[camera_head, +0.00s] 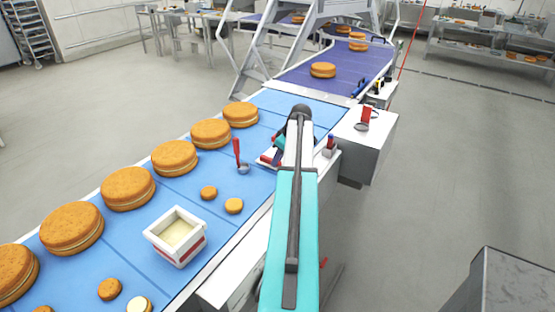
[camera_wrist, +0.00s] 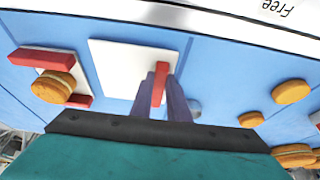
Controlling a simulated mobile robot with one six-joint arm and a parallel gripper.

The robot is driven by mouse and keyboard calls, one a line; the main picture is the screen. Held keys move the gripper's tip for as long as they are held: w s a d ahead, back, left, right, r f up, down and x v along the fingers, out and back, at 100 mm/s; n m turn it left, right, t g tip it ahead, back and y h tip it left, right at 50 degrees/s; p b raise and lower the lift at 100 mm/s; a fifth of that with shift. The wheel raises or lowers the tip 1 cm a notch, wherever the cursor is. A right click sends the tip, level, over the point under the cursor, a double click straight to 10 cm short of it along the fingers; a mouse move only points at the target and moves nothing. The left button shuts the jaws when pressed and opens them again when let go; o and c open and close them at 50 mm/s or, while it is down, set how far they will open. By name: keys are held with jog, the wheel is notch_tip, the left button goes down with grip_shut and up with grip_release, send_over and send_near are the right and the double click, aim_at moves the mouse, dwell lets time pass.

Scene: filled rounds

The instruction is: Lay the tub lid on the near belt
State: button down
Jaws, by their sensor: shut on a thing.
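The tub lid (camera_wrist: 120,62) is a flat white square with a red upright grip in the wrist view. My gripper (camera_wrist: 163,88) is shut on that red grip. In the head view, part of the lid (camera_head: 266,159) shows beside my gripper (camera_head: 281,150), over the blue near belt (camera_head: 120,255); my arm hides the rest. I cannot tell whether the lid touches the belt. An open white tub (camera_head: 160,244) with a red stripe and pale filling stands on the near belt at lower left.
Large filled rounds (camera_head: 174,157) line the belt's far edge; small rounds (camera_head: 208,192) lie near the tub. A red-handled ladle (camera_head: 243,168) is close to the lid. A white holder with red bars (camera_wrist: 42,58) carries a small filled round. A purple belt (camera_head: 340,67) lies beyond.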

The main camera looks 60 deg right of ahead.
jog(key=c, duration=1.7)
grip_release()
jog(key=shift+f, duration=0.1)
jog(key=shift+r, duration=0.2)
jog(key=shift+b+v, duration=1.45)
jog(key=shift+v, duration=4.5)
